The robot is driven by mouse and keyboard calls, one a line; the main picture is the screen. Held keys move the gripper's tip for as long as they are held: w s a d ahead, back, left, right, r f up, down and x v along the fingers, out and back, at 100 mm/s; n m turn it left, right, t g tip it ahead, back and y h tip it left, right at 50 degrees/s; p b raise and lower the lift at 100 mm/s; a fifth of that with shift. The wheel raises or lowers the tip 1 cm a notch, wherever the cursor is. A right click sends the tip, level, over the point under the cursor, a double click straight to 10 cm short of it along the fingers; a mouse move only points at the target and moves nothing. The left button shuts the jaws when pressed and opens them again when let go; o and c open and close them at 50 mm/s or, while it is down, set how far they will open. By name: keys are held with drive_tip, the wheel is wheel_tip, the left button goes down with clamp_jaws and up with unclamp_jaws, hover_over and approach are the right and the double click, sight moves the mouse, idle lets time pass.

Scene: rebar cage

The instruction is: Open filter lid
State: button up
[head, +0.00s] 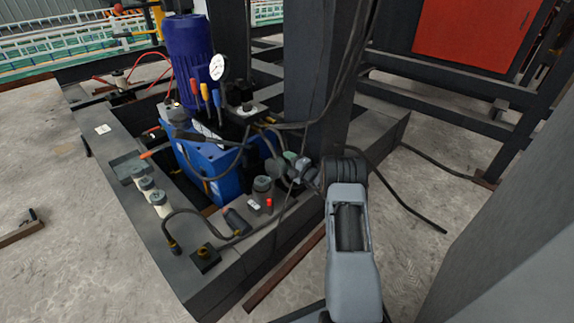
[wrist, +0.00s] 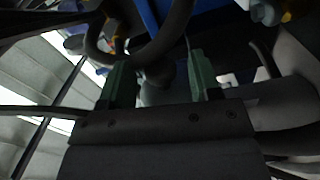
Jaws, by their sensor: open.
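My gripper (head: 287,163) reaches in from the right beside the blue hydraulic unit (head: 211,165), partly hidden among hoses. In the wrist view my gripper (wrist: 160,82) has its two green fingers spread apart. A dark grey rounded part (wrist: 158,88) shows between them; I cannot tell whether it is the filter lid or whether a finger touches it. A black cap (head: 178,115) sits on top of the blue unit. A grey cylindrical fitting (head: 262,185) stands at its front right. No label shows which one is the filter lid.
A blue motor (head: 188,55), a pressure gauge (head: 218,67) and coloured levers (head: 205,92) rise from the unit. A dark column (head: 318,80) stands close behind my gripper. A thick black hose (wrist: 150,45) crosses near the fingers. Pale fittings (head: 150,190) line the frame's left side.

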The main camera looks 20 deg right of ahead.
drive_tip(key=shift+w+a, duration=0.1)
drive_tip(key=shift+w, duration=0.15)
clamp_jaws()
idle(0.5)
